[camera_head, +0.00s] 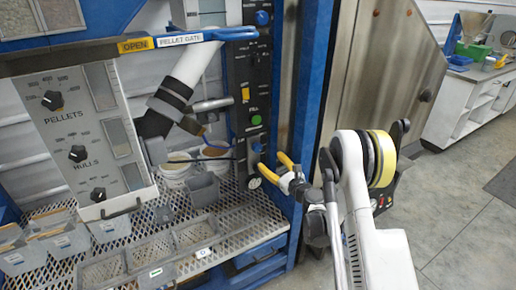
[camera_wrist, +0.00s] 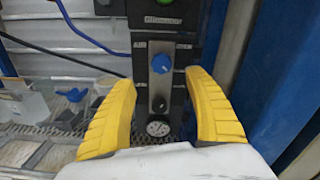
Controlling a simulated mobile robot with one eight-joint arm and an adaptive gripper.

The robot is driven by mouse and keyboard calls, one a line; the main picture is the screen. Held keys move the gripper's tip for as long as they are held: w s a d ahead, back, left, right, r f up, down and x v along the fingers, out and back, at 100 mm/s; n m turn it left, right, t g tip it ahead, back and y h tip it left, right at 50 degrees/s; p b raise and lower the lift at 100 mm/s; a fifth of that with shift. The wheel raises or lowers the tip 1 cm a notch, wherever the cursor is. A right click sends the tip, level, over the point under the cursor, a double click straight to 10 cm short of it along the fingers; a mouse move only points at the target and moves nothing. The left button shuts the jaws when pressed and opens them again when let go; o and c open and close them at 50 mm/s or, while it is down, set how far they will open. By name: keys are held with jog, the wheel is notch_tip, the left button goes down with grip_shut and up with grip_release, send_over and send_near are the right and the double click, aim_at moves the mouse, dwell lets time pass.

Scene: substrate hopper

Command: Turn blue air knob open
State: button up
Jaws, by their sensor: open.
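The blue air knob (camera_wrist: 162,63) sits on the grey plate of a dark upright panel in the wrist view, below small white lettering. In the head view it is a small blue spot (camera_head: 257,147) low on the panel. My gripper (camera_wrist: 160,82) is open, its two yellow fingers apart on either side of the knob in the picture, with nothing between them. In the head view my gripper (camera_head: 270,164) is close to the panel's lower part. I see no contact with the knob. The knob's exact pointing is too small to tell.
A dial gauge (camera_wrist: 158,128) lies below the knob and a green button (camera_head: 256,119) above it. A blue post (camera_head: 300,110) stands close on the right. A mesh shelf (camera_head: 240,222) with grey bins is at lower left. A blue pellet gate handle (camera_head: 215,35) extends above.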

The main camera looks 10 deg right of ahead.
aim_at(259, 150)
jog(key=shift+m, duration=0.3)
jog(key=b+x, duration=0.1)
jog(key=x, duration=0.2)
jog(key=b+x, duration=0.1)
jog(key=x, duration=0.3)
jog(key=b+x, duration=0.1)
jog(key=x, duration=0.2)
jog(key=shift+w+f, duration=0.3)
jog(key=shift+w, duration=0.1)
jog(key=c, duration=1.2)
